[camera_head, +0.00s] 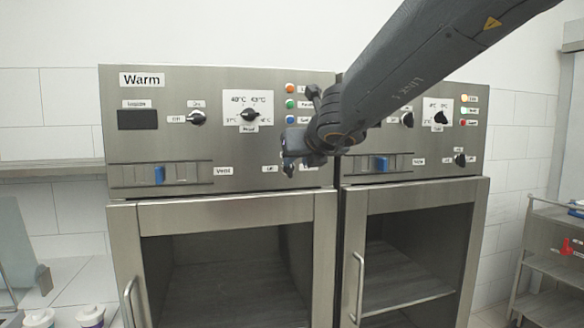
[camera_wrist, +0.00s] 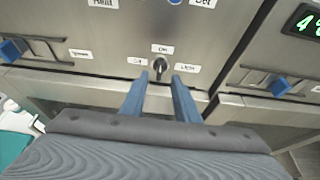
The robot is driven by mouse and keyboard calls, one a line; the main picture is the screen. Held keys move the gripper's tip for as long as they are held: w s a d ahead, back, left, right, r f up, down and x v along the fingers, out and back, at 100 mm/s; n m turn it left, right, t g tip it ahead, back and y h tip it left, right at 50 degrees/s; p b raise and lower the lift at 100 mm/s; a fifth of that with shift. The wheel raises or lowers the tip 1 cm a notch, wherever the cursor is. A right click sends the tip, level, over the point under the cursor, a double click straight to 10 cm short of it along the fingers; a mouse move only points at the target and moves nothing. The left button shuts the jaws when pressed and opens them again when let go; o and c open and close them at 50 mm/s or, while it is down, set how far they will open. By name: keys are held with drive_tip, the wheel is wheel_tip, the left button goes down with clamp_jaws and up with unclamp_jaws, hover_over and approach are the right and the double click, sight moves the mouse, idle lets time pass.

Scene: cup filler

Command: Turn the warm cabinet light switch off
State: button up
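The warm cabinet (camera_head: 200,92) stands at the left in the head view, with "Warm" on its steel panel. Its black light knob (camera_wrist: 161,63) shows in the wrist view below an "On" label, with "Off" at its left and "Light" at its right. The knob's grip bar looks roughly upright, toward "On". My gripper (camera_wrist: 160,77) has two blue fingers spread apart, with the knob in line with the gap between their tips. Whether the tips touch the knob is unclear. In the head view my gripper (camera_head: 304,158) covers much of the knob's area at the panel's lower right.
A blue vent slider (camera_head: 160,175) and a dial (camera_head: 250,114) sit on the same panel. A second cabinet (camera_head: 470,150) stands close at the right, with its own blue slider (camera_head: 382,164).

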sight(291, 167)
drive_tip(key=b+x, duration=0.2)
drive_tip(key=x, duration=0.4)
drive_tip(key=shift+w+f, duration=0.2)
drive_tip(key=shift+w, duration=0.1)
clamp_jaws()
